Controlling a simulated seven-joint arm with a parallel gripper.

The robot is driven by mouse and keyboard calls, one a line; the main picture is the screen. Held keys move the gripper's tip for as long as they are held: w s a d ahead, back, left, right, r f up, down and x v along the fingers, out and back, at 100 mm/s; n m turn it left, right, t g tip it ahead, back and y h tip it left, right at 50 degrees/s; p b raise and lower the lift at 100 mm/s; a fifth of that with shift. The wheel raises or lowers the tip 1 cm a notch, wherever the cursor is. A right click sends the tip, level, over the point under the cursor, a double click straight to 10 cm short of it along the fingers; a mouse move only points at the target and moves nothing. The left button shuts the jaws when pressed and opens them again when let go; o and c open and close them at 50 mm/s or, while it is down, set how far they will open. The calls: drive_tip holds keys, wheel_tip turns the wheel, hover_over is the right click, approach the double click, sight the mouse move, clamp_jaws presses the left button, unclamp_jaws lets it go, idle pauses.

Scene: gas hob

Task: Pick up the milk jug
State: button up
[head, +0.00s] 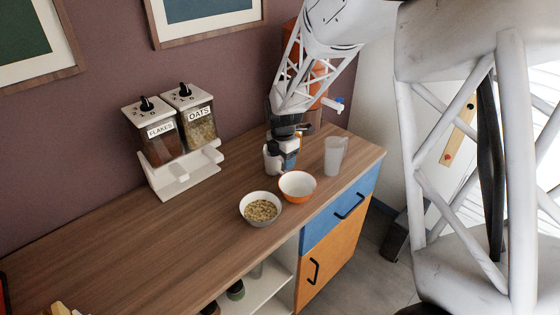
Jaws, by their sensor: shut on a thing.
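A white jug (271,161) stands on the wooden counter, or just above it, partly hidden by my gripper. What looks like its handle or spout points left. My gripper (285,160), dark with blue parts, reaches down from above and is shut on this white jug. The exact contact of the fingers is hidden. A frosted, pale pitcher (333,157) stands apart to the right, with its handle on the right side. I cannot tell from its look whether the gap under the held jug is open.
A white and orange bowl (297,187) and a bowl of cereal (261,208) stand just in front of my gripper. Flakes and oats dispensers (178,133) stand left by the wall. An orange dispenser (317,87) with a blue tap is behind. The left counter (120,255) is mostly clear.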

drive_tip(key=shift+r, duration=4.95)
drive_tip(key=shift+s+a, duration=0.1)
drive_tip(key=shift+a, duration=0.05)
drive_tip(key=shift+s+a+f+m, duration=0.6)
drive_tip(key=shift+s+a+m, duration=1.9)
drive_tip(key=shift+m, duration=2.5)
drive_tip(key=shift+s+a+f+m, duration=0.6)
drive_tip(key=shift+s+a+m, duration=1.25)
drive_tip(key=shift+a+m, duration=2.25)
drive_tip(key=shift+s+a+f+m, duration=0.6)
drive_tip(key=shift+s+a+m, duration=1.45)
drive_tip(key=shift+m, duration=3.85)
drive_tip(key=shift+s+d, duration=0.2)
drive_tip(key=shift+r, duration=0.1)
